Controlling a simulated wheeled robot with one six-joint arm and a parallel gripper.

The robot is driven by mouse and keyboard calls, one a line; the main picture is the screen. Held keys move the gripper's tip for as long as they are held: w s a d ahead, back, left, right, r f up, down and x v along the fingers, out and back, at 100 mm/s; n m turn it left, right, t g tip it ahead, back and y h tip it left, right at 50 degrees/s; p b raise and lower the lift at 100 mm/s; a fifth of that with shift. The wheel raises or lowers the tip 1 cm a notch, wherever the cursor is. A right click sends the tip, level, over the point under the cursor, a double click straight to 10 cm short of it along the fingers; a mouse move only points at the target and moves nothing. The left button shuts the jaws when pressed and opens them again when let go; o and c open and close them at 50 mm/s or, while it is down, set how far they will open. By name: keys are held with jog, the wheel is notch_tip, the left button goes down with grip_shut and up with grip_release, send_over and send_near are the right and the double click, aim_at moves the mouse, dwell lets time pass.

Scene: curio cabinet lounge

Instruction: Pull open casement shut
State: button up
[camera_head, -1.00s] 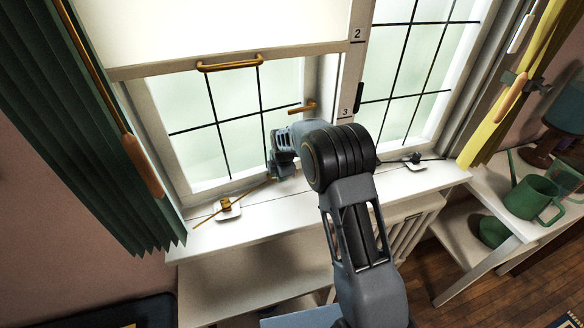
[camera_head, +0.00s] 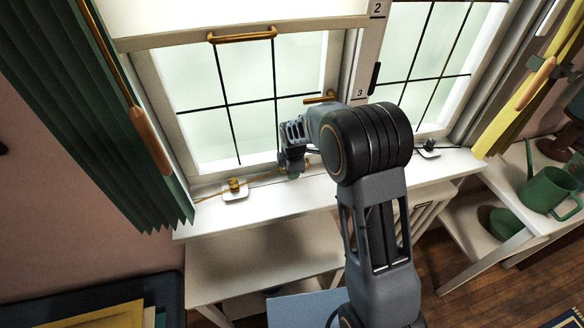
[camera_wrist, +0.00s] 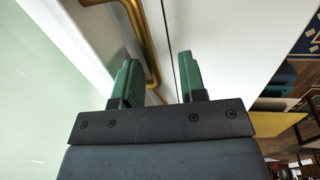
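The left casement (camera_head: 240,105) is a gridded window sash under a pale blind. A brass lever handle (camera_head: 322,98) is by its right edge. A thin brass stay rod (camera_head: 210,197) lies low along the sill beside a brass peg (camera_head: 235,185). My gripper (camera_head: 293,170) is at the casement's foot, just above the sill, partly hidden by my arm. In the wrist view its two green fingers (camera_wrist: 158,62) are apart. A curved brass bar (camera_wrist: 146,42) passes between them, closer to the left finger; I cannot tell whether they touch. How far the casement stands open is unclear.
The white sill (camera_head: 300,200) runs below, with a second peg (camera_head: 429,148) at right. A green curtain (camera_head: 100,120) hangs left and a yellow one (camera_head: 510,100) right. The blind's brass pull (camera_head: 242,36) is above.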

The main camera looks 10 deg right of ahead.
jog(key=shift+d+r, duration=0.1)
jog(key=shift+r, duration=0.45)
notch_tip(320, 180, up, 12)
jog(key=s, duration=0.2)
jog(key=shift+s+r+b, duration=0.25)
jog(key=shift+s+b, duration=0.05)
jog(key=shift+b, duration=0.15)
jog(key=shift+d, duration=0.1)
jog(key=s+d+m, duration=0.4)
jog(key=s+m, duration=0.5)
jog(key=s, duration=0.1)
jog(key=s+d+m+t, duration=0.1)
jog(key=s+d+m, duration=0.2)
jog(key=s+m, duration=0.7)
jog(key=shift+s+d+r+t, duration=0.3)
jog(key=shift+s+d, duration=0.05)
jog(key=shift+s, duration=0.45)
